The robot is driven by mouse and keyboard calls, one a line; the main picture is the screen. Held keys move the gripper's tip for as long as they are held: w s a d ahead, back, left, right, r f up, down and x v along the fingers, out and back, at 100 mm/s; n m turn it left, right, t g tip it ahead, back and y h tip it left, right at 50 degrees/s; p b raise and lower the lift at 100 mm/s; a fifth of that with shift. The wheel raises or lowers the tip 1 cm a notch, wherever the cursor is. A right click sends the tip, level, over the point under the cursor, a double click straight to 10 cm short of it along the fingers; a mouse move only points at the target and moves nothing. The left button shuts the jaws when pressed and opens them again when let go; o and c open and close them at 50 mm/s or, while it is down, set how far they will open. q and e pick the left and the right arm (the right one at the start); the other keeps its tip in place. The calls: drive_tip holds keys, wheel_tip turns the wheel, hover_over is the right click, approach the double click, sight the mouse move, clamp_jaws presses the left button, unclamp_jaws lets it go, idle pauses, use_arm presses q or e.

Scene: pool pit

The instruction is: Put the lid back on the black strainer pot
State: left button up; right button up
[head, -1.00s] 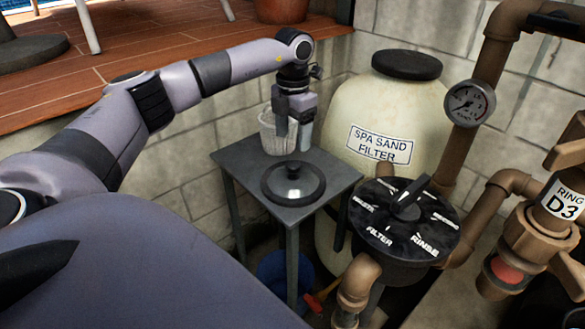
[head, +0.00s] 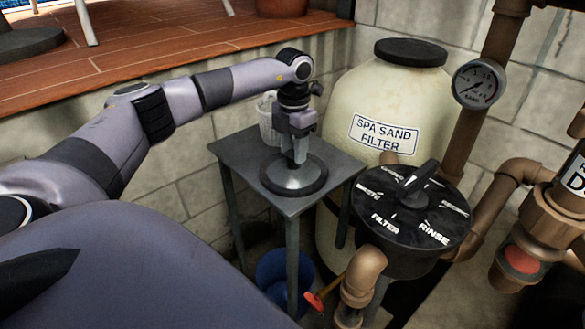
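A round lid with a dark rim and a see-through grey centre (head: 283,182) lies flat on the small grey table. My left gripper (head: 300,158) points straight down over the lid's middle, with its fingertips at the lid's knob. The fingers hide the knob, and I cannot tell whether they are closed on it. I cannot make out the black strainer pot in this view. My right gripper is not in view.
A white basket (head: 267,122) stands on the grey table (head: 230,150) behind my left gripper. A spa sand filter tank (head: 400,95), a black valve head (head: 410,235) and brown pipes crowd the right. A blue bucket (head: 275,275) stands below the table.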

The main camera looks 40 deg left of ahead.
sight(293, 153)
use_arm(q)
drive_tip(key=shift+c, duration=1.3)
drive_tip(key=shift+r, duration=0.1)
drive_tip(key=shift+r+p, duration=2.4)
drive_tip(key=shift+r, duration=0.05)
